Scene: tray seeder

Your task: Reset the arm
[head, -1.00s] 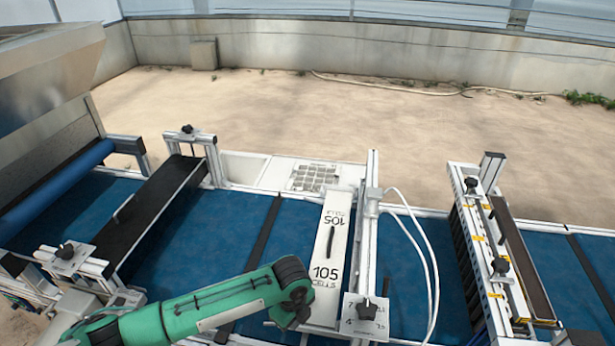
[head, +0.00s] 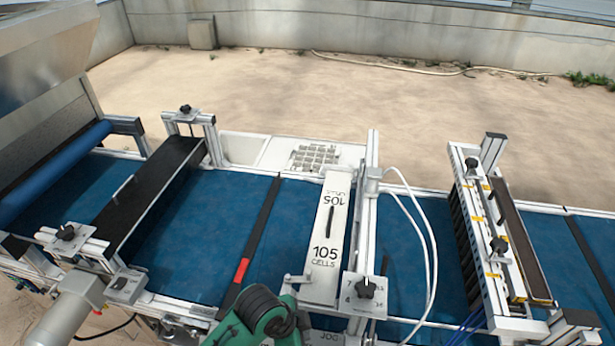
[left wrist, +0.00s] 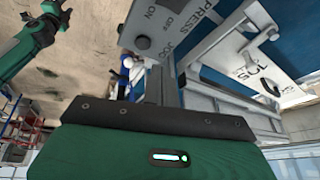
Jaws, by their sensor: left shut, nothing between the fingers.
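My left arm (head: 262,318) shows in the head view only as a green and black joint at the bottom edge, in front of the seeder line; its gripper is not visible there. In the left wrist view, my left gripper (left wrist: 158,86) points up from its dark mounting plate above the green wrist. It is shut, with nothing held. Beyond it are the machine's grey control box (left wrist: 165,30) with ON, OFF and JOG lettering and metal frame parts. A green arm section (left wrist: 30,45) shows at the upper left of that view.
The blue conveyor belt (head: 215,235) runs across the head view. On it stand a black cross unit (head: 150,195), a white plate marked 105 CELLS (head: 325,235), and a slotted metal unit (head: 490,240) at right. White hoses (head: 430,250) loop nearby.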

